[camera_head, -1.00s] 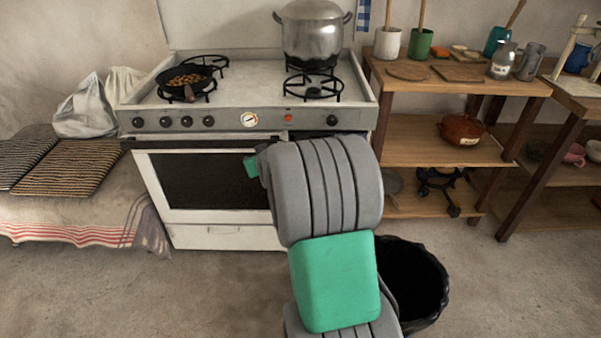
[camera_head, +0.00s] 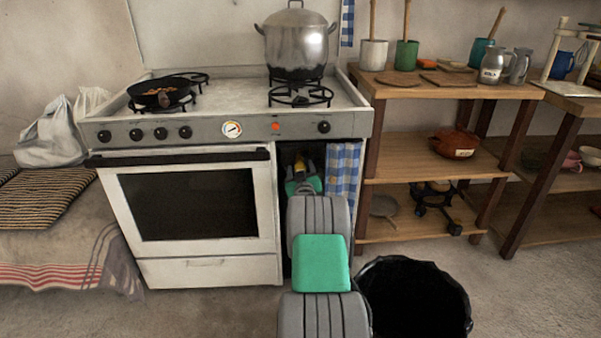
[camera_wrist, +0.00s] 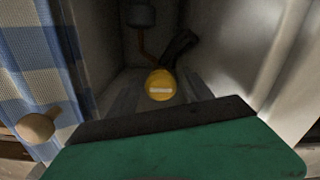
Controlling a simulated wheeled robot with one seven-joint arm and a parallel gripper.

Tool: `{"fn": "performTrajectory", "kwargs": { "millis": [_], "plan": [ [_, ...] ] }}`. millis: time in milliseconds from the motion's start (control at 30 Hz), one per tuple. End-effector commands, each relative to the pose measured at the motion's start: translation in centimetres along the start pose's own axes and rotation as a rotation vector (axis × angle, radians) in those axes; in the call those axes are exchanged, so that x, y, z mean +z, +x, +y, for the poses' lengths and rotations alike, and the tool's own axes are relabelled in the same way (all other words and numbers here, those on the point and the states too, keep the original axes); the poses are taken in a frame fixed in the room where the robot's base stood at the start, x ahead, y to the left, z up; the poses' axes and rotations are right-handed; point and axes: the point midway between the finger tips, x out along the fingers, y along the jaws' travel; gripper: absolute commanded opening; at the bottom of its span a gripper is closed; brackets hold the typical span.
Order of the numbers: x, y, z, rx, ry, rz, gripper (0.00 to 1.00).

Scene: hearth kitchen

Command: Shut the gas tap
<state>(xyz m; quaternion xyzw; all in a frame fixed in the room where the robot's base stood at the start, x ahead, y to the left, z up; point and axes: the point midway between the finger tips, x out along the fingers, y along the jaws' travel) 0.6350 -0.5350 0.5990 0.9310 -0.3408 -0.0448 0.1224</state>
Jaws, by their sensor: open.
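The gas tap (camera_wrist: 160,85) is a round yellow knob with a pale horizontal bar on its face. A copper-coloured pipe (camera_wrist: 142,45) and a black hose-like part (camera_wrist: 180,45) meet near the tap.
The white oven (camera_head: 195,215) walls the bay on the left. A blue-checked curtain (camera_head: 342,180) hangs at its right, close to my arm. A black bin (camera_head: 425,300) stands on the floor to the right. A pot (camera_head: 297,45) and a pan (camera_head: 160,92) are on the stove.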

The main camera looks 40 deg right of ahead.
Motion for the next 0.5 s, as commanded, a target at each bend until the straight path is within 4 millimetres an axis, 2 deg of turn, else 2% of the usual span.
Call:
{"fn": "performTrajectory", "kwargs": {
  "millis": [167, 500],
  "plan": [
    [-0.08, -0.02, -0.09, -0.001, 0.000, 0.000, 0.58],
    [-0.08, -0.04, -0.14, -0.002, 0.000, 0.000, 0.30]
  ]
}}
